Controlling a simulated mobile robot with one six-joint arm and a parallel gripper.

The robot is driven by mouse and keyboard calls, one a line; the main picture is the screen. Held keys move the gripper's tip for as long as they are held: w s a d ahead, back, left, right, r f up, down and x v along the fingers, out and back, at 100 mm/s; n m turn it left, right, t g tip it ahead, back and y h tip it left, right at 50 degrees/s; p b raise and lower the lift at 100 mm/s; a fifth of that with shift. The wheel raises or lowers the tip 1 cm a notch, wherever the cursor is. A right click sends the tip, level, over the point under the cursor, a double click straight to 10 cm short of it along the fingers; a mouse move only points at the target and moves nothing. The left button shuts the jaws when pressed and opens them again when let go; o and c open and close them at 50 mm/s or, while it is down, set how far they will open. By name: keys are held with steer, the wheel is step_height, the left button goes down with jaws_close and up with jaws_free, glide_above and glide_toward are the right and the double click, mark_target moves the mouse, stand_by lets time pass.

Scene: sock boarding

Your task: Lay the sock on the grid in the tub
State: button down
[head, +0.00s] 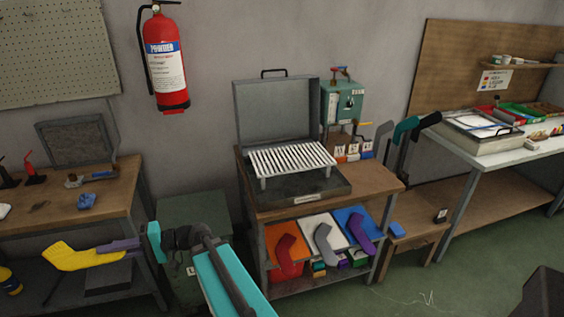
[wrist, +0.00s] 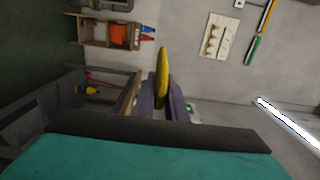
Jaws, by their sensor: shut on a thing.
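A flat yellow sock (head: 72,258) is at the lower left of the head view, in front of the left workbench. My gripper (head: 106,248), with purple fingers, is shut on its right end, and the foot points left. In the wrist view the yellow sock (wrist: 163,68) shows edge-on, upright between the purple fingers (wrist: 162,98). The tub (head: 330,187) is a dark, low box with its grey lid raised, on the middle workbench. The white barred grid (head: 290,158) stands over the tub and looks bare. The sock is well left of the tub and lower than it.
Teal and grey sock shapes stand at the bench's right end. A grey-green cabinet (head: 190,222) stands between the benches. A fire extinguisher (head: 166,60) hangs on the wall.

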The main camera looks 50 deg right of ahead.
steer(key=shift+a, duration=0.15)
steer(key=shift+w+d+t, duration=0.25)
steer(key=shift+d+t, duration=0.05)
steer(key=shift+d, duration=0.2)
steer(key=d+r+m+t+h+p, duration=0.1)
steer(key=d+m+t+h+p, duration=0.3)
steer(key=d, duration=1.3)
steer(key=d+r+m+t+h+b, duration=0.1)
steer(key=d+m+t+h, duration=0.4)
steer(key=d, duration=1.3)
steer(key=s+d+m+g+h+p, duration=0.1)
steer(key=s+d+h, duration=0.4)
steer(key=d, duration=0.5)
steer(key=s+d+m+g+h, duration=0.2)
steer(key=s+d+m+h, duration=0.3)
steer(key=d, duration=0.6)
steer(key=s+d+m+g+h+p, duration=0.1)
steer(key=s+d+m+g+h, duration=0.1)
steer(key=s+d+h, duration=0.4)
steer(key=s+d, duration=0.3)
steer(key=d, duration=0.2)
steer(key=shift+m+g+p, duration=0.3)
steer(key=shift+m, duration=0.1)
steer(key=shift+f, duration=0.2)
